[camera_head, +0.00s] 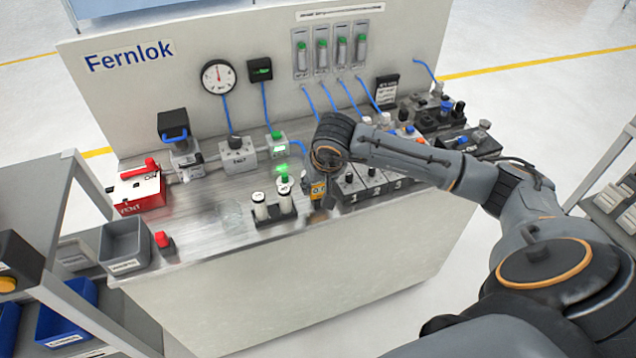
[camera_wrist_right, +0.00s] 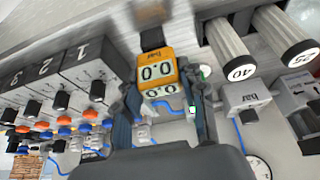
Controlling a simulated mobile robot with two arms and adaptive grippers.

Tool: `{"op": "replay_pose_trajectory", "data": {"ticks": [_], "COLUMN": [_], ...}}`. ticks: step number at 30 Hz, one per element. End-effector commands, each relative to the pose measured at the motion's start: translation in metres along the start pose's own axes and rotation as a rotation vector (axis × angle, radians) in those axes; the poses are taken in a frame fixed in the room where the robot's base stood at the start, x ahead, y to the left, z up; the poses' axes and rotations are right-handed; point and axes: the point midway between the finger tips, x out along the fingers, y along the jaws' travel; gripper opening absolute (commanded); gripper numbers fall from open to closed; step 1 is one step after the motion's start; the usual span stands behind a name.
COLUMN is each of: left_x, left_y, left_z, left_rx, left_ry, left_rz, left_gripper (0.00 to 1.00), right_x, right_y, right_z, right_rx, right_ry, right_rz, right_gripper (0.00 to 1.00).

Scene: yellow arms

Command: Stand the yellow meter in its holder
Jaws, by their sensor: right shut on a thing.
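The yellow meter (camera_head: 318,190) is near the front edge of the workbench, between the white cylinders and the numbered grey blocks. In the right wrist view the meter (camera_wrist_right: 157,75) shows a display with dark digits and sits between the two fingers of my right gripper (camera_wrist_right: 160,105), which is shut on it. In the head view my right gripper (camera_head: 316,172) hangs down from the wrist and partly hides the meter. A small black piece (camera_wrist_right: 152,38) shows beside the meter's end; I cannot tell whether it is the holder. My left gripper is not in view.
A black rack (camera_head: 276,219) with white cylinders stands just left of the meter. Numbered grey blocks (camera_head: 370,187) with black knobs stand close on the right. A red box (camera_head: 138,192), a grey bin (camera_head: 124,246) and a red button (camera_head: 163,240) are further left. Bare metal lies between.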

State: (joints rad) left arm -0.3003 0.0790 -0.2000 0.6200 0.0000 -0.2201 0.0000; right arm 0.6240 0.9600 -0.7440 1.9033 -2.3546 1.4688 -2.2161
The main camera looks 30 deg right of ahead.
Motion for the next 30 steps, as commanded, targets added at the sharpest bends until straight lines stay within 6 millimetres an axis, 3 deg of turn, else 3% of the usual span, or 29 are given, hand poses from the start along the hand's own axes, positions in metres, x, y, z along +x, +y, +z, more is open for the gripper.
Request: {"op": "replay_pose_trajectory", "data": {"ticks": [14,15,18,30], "left_x": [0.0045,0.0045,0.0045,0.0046], "left_y": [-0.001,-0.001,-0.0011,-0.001], "left_z": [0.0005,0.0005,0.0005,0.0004], "left_rx": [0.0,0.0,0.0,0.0], "left_ry": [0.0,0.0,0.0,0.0], "left_rz": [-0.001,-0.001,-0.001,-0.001], "left_gripper": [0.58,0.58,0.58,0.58], "right_x": [0.0035,0.0035,0.0036,0.0038], "right_y": [0.0,0.0,0.0,-0.0001], "right_z": [0.0013,0.0013,0.0014,0.0017], "right_rx": [0.0,0.0,0.0,0.0], "right_ry": [0.001,0.001,0.0,0.0], "right_rz": [0.0,0.0,0.0,0.0], "right_gripper": [0.09,0.45,0.65,0.67]}}
